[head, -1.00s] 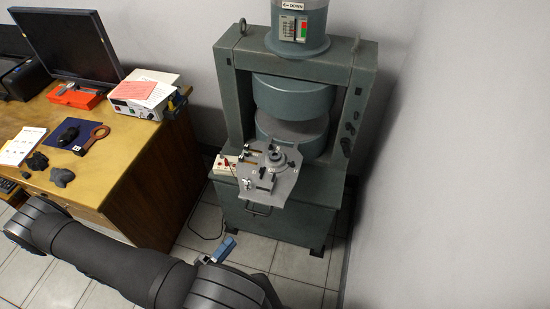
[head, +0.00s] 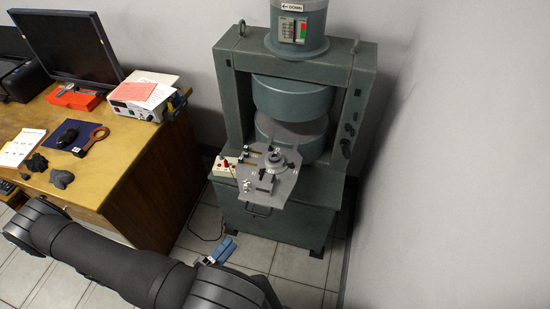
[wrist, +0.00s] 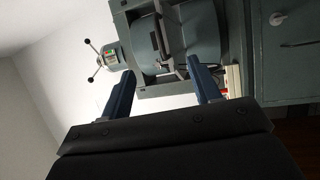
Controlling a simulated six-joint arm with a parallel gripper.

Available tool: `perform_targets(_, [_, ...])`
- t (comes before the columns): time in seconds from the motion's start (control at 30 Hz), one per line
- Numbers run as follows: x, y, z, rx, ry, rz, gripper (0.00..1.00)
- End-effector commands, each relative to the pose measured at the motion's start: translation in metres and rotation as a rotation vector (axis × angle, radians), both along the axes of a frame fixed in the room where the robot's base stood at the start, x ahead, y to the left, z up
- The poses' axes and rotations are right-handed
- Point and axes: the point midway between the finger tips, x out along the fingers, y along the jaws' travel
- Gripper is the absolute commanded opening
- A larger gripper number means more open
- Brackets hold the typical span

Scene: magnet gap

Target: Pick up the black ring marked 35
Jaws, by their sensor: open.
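I cannot make out a black ring marked 35; no such number is readable in either view. A grey round dial piece (head: 275,160) stands on the flat metal plate (head: 275,198) in front of the magnet. My gripper (head: 222,250) is low in front of the machine, over the floor and apart from the plate and the desk. In the wrist view my gripper (wrist: 160,65) has its two blue fingers spread, with nothing between them.
The green magnet frame (head: 230,110) stands against the wall, with its round poles (head: 290,100) above the plate.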

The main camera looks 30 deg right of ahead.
Motion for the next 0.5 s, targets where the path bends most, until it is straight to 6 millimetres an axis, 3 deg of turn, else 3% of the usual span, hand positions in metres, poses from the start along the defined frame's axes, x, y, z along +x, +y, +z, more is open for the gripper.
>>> perform_targets(0.33, [0.0009, 0.0, 0.0002, 0.008, -0.006, -0.013, 0.63])
perform_targets(0.5, [0.0091, -0.0016, 0.0023, 0.084, -0.057, -0.154, 0.63])
